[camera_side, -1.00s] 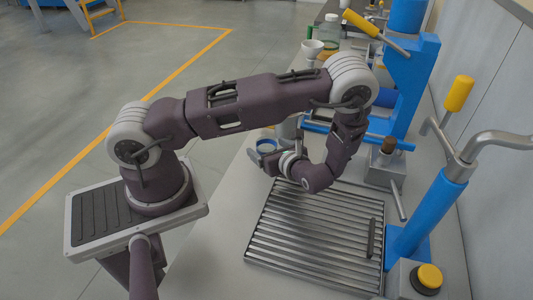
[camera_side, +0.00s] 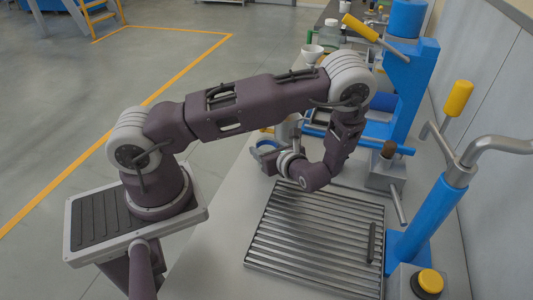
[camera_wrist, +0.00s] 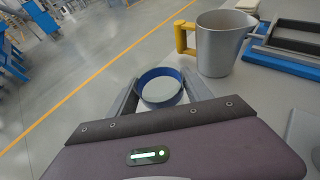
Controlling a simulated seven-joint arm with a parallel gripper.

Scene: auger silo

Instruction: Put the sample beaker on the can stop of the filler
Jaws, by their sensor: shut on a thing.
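The sample beaker (camera_wrist: 160,90), a cup with a blue rim and a pale inside, is between the fingers of my gripper (camera_wrist: 162,93) in the wrist view. A finger lies against each side of it, and the gripper is shut on it. In the side view the beaker's blue rim (camera_side: 266,146) shows beyond my gripper (camera_side: 268,158), partly hidden by it. I cannot tell whether its base touches the bench. The filler has a blue column (camera_side: 430,215) with a bent metal spout at the right. A slatted drip tray (camera_side: 300,245) lies beside it, with a dark upright bar (camera_side: 372,243), possibly the can stop.
A metal jug (camera_wrist: 222,45) with a yellow handle stands close behind the beaker. A blue press (camera_side: 408,90) with yellow-handled levers stands at the back right. A yellow button box (camera_side: 428,282) is at the front right. The slatted tray is empty apart from the bar.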

